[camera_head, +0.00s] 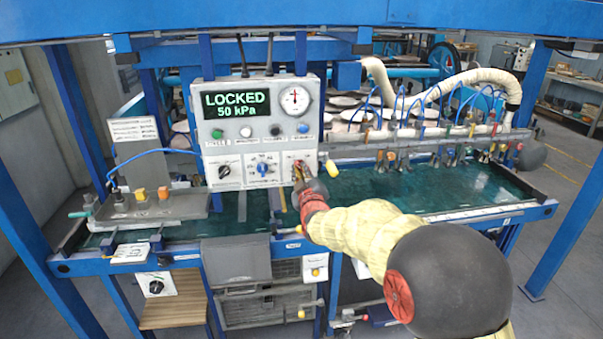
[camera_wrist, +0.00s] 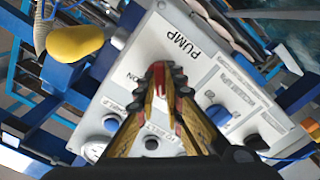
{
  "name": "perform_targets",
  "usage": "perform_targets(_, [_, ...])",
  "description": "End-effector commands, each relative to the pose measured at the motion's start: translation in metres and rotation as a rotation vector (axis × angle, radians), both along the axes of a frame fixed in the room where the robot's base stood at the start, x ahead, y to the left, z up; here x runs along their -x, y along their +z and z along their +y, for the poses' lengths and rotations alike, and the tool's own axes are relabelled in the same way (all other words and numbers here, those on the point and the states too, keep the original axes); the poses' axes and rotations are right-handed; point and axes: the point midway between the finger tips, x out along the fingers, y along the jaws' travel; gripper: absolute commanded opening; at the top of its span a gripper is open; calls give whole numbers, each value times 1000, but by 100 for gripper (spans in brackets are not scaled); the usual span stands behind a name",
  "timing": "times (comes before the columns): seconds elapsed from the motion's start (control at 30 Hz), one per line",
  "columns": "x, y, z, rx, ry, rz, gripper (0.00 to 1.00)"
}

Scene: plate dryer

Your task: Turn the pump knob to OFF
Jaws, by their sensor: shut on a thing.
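The pump panel (camera_wrist: 175,45), white and marked PUMP, fills the middle of the wrist view. It is the right-hand panel (camera_head: 309,157) under the control box in the head view. My gripper (camera_wrist: 170,88) is in front of this panel, its yellow and dark fingers close together on the pump knob. In the head view my gripper (camera_head: 299,173) reaches the same panel from the lower right.
The control box display (camera_head: 236,104) reads LOCKED 50 kPa, with a round gauge (camera_head: 295,100) beside it. A blue knob (camera_head: 263,169) and a black knob (camera_head: 224,171) are to the left. A yellow-ended part (camera_head: 332,168) stands close on the right.

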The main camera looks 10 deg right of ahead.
Motion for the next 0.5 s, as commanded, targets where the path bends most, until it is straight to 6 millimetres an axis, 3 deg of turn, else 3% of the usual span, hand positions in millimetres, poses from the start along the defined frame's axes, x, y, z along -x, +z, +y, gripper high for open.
perform_targets(0.5, [0,-1,0,110,0,1,0])
